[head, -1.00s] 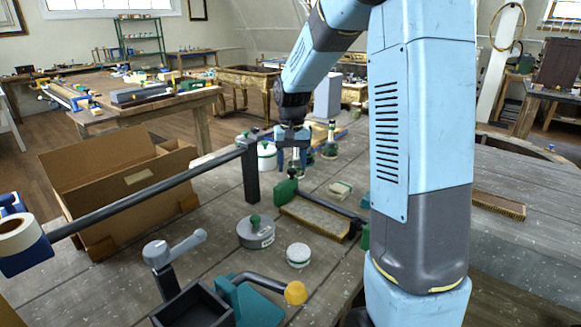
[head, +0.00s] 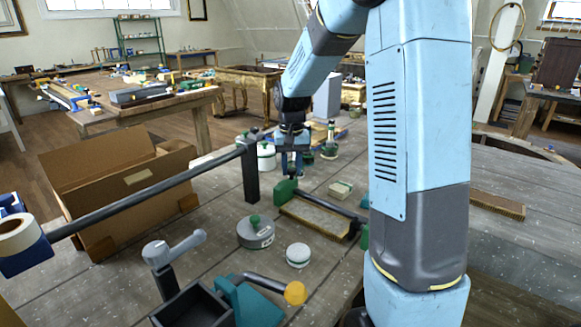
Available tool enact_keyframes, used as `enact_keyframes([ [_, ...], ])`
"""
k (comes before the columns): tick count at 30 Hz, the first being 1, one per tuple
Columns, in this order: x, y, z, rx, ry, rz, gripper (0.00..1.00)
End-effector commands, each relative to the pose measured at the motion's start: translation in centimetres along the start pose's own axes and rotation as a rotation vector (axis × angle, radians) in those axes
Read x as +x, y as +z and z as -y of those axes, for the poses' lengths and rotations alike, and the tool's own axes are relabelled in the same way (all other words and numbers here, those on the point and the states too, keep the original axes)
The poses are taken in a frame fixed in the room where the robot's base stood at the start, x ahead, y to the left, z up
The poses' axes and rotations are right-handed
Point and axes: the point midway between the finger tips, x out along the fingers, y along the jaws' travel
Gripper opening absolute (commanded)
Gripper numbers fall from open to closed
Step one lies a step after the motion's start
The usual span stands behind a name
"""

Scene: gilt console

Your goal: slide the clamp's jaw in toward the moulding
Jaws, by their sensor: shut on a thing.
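The clamp has a dark bar with a green sliding jaw (head: 284,191) at its far left end and another green jaw (head: 364,237) at its near right end, partly behind my arm. The moulding (head: 315,219), a tan strip with a dark edge, lies on the bench alongside the bar, between the two jaws. The sliding jaw stands close to the moulding's far left end; I cannot tell whether they touch. My gripper (head: 291,172) points down and is shut on the sliding jaw's upper part. The fingertips are small and partly hidden in this view.
A dark post with a long rod (head: 160,195) stands left of my gripper, close to it. A grey lidded tin (head: 255,232), a white round tin (head: 298,255) and a pale block (head: 340,189) stand around the clamp. Jars and bottles (head: 329,147) stand behind.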

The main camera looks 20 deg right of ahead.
Motion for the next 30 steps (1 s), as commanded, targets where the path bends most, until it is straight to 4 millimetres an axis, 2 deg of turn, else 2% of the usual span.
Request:
enact_keyframes([
  [3,0.0,0.0,0.0,0.0,0.0,-0.001,0.0],
  [23,0.0,0.9,-1.0,-0.002,0.001,0.002,0.0],
  [24,0.0,0.9,-1.0,-0.002,0.001,0.002,0.32],
  [30,0.0,0.9,-0.9,-0.002,0.001,0.002,0.51],
])
